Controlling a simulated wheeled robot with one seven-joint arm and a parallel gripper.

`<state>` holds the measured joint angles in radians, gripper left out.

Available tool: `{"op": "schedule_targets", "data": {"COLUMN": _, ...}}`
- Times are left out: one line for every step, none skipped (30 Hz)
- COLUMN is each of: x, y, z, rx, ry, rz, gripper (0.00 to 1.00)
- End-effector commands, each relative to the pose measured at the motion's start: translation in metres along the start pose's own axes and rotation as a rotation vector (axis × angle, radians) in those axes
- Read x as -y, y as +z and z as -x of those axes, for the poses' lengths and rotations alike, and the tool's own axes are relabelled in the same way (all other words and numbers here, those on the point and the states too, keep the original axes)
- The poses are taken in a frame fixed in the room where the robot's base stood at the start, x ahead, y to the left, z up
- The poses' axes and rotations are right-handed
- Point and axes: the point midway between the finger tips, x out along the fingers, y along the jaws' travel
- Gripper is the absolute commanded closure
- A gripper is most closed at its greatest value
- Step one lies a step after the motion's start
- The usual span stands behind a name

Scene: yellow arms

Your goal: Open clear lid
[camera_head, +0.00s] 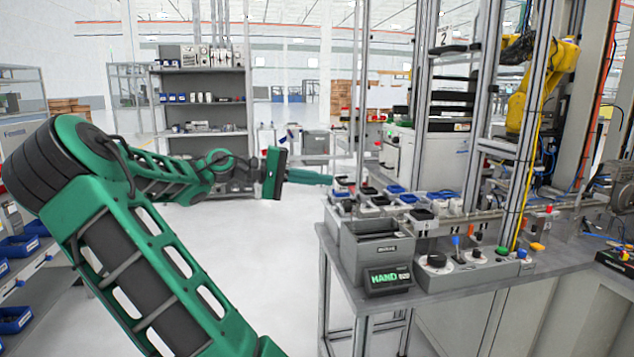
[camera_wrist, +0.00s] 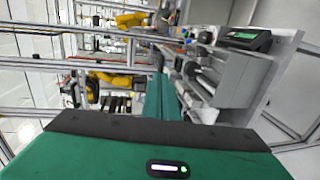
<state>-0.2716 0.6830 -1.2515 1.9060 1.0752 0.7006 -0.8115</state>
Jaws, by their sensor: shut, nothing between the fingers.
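I cannot make out a clear lid for certain in either view. Small containers with dark and blue tops (camera_head: 395,190) stand in rows along the bench, and any clear lid among them is too small to tell. My gripper (camera_head: 330,180) is green, shut and empty, and points right at the left end of these containers, about level with them. I cannot tell whether it touches them. In the wrist view the shut fingers of my gripper (camera_wrist: 160,78) point toward the line of bench equipment, with nothing between them.
A grey bin (camera_head: 372,248) and a "HAND" display (camera_head: 388,279) sit at the front of the grey workbench (camera_head: 450,297). Metal posts (camera_head: 421,60) and a yellow robot arm (camera_head: 545,85) stand behind. Shelves (camera_head: 203,100) are at the back left. The floor left of the bench is clear.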

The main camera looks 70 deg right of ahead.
Motion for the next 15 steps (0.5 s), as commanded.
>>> {"op": "schedule_targets", "data": {"x": 0.000, "y": 0.000, "z": 0.006, "rx": -0.001, "ry": 0.002, "rz": 0.000, "gripper": 1.00}}
{"op": "schedule_targets", "data": {"x": 0.000, "y": 0.000, "z": 0.009, "rx": 0.000, "ry": 0.002, "rz": 0.000, "gripper": 1.00}}
{"op": "schedule_targets", "data": {"x": -0.001, "y": 0.001, "z": 0.014, "rx": 0.002, "ry": 0.002, "rz": 0.000, "gripper": 1.00}}
{"op": "schedule_targets", "data": {"x": -0.001, "y": 0.001, "z": 0.018, "rx": 0.004, "ry": 0.001, "rz": 0.000, "gripper": 1.00}}
{"op": "schedule_targets", "data": {"x": -0.001, "y": 0.001, "z": 0.023, "rx": 0.005, "ry": 0.002, "rz": -0.001, "gripper": 1.00}}
{"op": "schedule_targets", "data": {"x": -0.001, "y": 0.001, "z": 0.032, "rx": 0.005, "ry": 0.003, "rz": -0.002, "gripper": 1.00}}
{"op": "schedule_targets", "data": {"x": -0.001, "y": 0.001, "z": 0.038, "rx": 0.006, "ry": 0.003, "rz": -0.001, "gripper": 1.00}}
{"op": "schedule_targets", "data": {"x": -0.001, "y": 0.001, "z": 0.044, "rx": 0.004, "ry": 0.003, "rz": -0.002, "gripper": 1.00}}
{"op": "schedule_targets", "data": {"x": -0.001, "y": 0.001, "z": 0.053, "rx": 0.005, "ry": 0.003, "rz": -0.002, "gripper": 1.00}}
{"op": "schedule_targets", "data": {"x": -0.001, "y": 0.001, "z": 0.059, "rx": 0.005, "ry": 0.003, "rz": -0.002, "gripper": 1.00}}
{"op": "schedule_targets", "data": {"x": -0.001, "y": 0.001, "z": 0.065, "rx": 0.006, "ry": 0.003, "rz": -0.003, "gripper": 1.00}}
{"op": "schedule_targets", "data": {"x": 0.000, "y": 0.001, "z": 0.073, "rx": 0.006, "ry": 0.003, "rz": -0.002, "gripper": 1.00}}
{"op": "schedule_targets", "data": {"x": -0.001, "y": 0.001, "z": 0.078, "rx": 0.006, "ry": 0.003, "rz": -0.002, "gripper": 1.00}}
{"op": "schedule_targets", "data": {"x": 0.000, "y": 0.001, "z": 0.084, "rx": 0.006, "ry": 0.003, "rz": -0.003, "gripper": 1.00}}
{"op": "schedule_targets", "data": {"x": 0.000, "y": 0.001, "z": 0.090, "rx": 0.006, "ry": 0.003, "rz": -0.003, "gripper": 1.00}}
